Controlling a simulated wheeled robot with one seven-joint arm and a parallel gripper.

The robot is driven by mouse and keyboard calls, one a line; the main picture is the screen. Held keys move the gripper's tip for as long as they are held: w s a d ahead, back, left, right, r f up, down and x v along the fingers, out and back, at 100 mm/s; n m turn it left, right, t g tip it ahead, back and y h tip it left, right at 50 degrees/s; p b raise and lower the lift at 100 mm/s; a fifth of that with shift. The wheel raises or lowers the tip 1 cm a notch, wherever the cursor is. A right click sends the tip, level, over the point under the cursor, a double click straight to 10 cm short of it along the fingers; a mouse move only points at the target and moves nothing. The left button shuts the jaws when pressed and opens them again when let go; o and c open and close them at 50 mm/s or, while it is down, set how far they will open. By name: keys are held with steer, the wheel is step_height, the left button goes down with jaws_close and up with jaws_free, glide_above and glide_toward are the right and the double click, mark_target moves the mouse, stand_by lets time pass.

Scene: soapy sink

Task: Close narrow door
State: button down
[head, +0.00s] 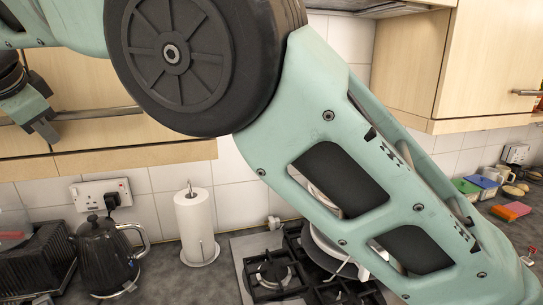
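My gripper (40,128) is at the far left, dark with pale green parts, its tip pointing down in front of a light wooden wall cupboard (92,85). It overlaps a long grey handle bar (95,115) on that cupboard; I cannot tell whether it touches it. The gap between its fingers is not clear. My large green arm link and dark round joint cover the middle of the view and hide part of the cupboards. A second wooden wall cupboard (480,60) with a bar handle is at the upper right. I cannot tell which panel is the narrow door.
Below on the dark worktop are a black toaster (38,262), a black kettle (105,255), a paper towel roll (196,225) and a gas hob (270,276) partly behind my arm. Colourful sponges (511,211) and mugs lie at the right.

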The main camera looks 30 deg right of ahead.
steer(key=shift+w+d+r, duration=0.3)
steer(key=shift+w+d, duration=0.15)
steer(key=shift+w, duration=0.1)
steer(key=shift+s+a+r, duration=0.15)
steer(key=shift+r, duration=0.2)
steer(key=s+f+p+v, duration=0.1)
steer(key=v, duration=1.6)
steer(key=shift+a, duration=0.3)
steer(key=shift+f, duration=0.15)
